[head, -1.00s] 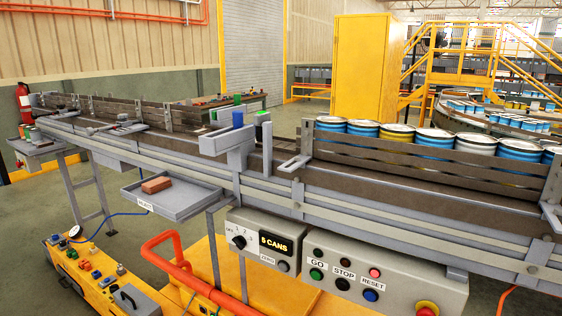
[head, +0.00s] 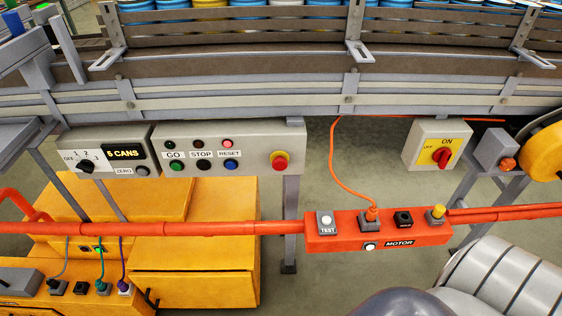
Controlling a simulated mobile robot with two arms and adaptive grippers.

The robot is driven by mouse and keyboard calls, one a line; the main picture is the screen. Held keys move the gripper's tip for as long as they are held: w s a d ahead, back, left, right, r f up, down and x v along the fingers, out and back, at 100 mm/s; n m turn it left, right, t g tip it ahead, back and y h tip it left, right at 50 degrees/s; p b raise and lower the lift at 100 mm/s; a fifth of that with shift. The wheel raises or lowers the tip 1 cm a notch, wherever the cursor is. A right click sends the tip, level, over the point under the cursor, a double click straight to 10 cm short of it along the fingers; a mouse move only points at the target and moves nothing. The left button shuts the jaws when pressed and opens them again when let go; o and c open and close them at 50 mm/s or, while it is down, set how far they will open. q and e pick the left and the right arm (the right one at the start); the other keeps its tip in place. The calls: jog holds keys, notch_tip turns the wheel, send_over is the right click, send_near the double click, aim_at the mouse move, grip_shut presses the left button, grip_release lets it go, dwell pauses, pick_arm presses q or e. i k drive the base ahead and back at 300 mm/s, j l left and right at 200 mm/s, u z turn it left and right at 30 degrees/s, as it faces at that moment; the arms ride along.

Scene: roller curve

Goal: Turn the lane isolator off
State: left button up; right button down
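The lane isolator looks to be the grey box (head: 412,150) on the right, under the conveyor rail. It has a yellow plate and a red rotary handle (head: 441,157), with the words OFF at the left and ON at the top. The handle is tilted, its upper end leaning right toward the ON word. Neither gripper shows in the head view, so nothing of mine is seen touching the handle.
A grey control box (head: 255,137) with GO, STOP, RESET and a red stop button hangs left. An orange tube carries a MOTOR box (head: 325,245) below the isolator. An orange cable (head: 335,165) hangs between. A grey ribbed cylinder (head: 500,280) is lower right.

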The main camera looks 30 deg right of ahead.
aim_at(441, 156)
jog(key=z, duration=2.25)
